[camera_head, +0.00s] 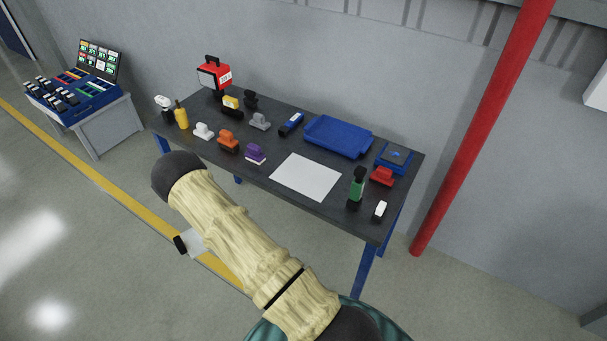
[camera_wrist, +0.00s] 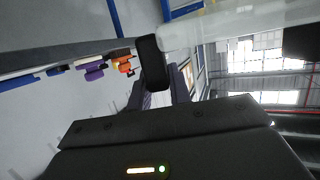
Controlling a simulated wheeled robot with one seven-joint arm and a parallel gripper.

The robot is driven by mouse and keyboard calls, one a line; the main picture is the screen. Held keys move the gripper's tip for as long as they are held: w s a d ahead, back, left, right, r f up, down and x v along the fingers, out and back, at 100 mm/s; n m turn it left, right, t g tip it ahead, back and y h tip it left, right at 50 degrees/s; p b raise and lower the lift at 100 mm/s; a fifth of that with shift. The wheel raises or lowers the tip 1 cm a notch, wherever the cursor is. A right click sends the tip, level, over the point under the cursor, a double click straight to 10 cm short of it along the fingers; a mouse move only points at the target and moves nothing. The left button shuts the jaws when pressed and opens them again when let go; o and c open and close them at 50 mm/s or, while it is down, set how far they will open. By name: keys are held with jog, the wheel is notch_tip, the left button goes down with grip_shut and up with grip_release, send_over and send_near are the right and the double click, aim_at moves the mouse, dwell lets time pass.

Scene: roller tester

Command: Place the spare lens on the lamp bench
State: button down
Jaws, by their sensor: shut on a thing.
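The dark-topped bench with blue legs (camera_head: 275,128) stands against the wall in the head view; I take it as the lamp bench. A pale, clear-looking piece with a black end (camera_head: 194,242) shows beyond my arm, low in front of the bench. It appears large in the wrist view (camera_wrist: 235,29), lying across my gripper (camera_wrist: 165,88), and looks like the spare lens. My gripper is shut on it; the exact contact is hard to make out. In the head view my arm hides the gripper.
A white sheet (camera_head: 305,177) and an empty blue tray (camera_head: 338,136) lie on the bench. Several coloured blocks, a yellow bottle (camera_head: 181,115) and a red box (camera_head: 214,76) stand around them. A red pole (camera_head: 480,130) rises right of the bench. A console table (camera_head: 104,128) stands far left.

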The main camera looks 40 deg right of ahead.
jog(key=w+d+r+m+g+h+b, duration=0.1)
jog(key=w+d+r+m+h+b, duration=0.2)
jog(key=d, duration=0.7)
jog(key=w+d+r+m+g+h+b, duration=0.15)
jog(key=d+m+h+b, duration=0.3)
jog(key=d, duration=0.55)
jog(key=s+d+r+m+g+h+b, duration=0.2)
jog(key=s+d+r+m+g+h, duration=0.1)
jog(key=d, duration=0.5)
jog(key=s+d+r+m+g+h+b, duration=0.2)
jog(key=s+d+r+m+g+h, duration=0.1)
jog(key=d, duration=0.5)
jog(key=shift+s+d+b, duration=0.3)
jog(key=shift+s, duration=0.35)
notch_tip(320, 180, down, 6)
jog(key=shift+w+f, duration=0.1)
jog(key=shift+f, duration=1.85)
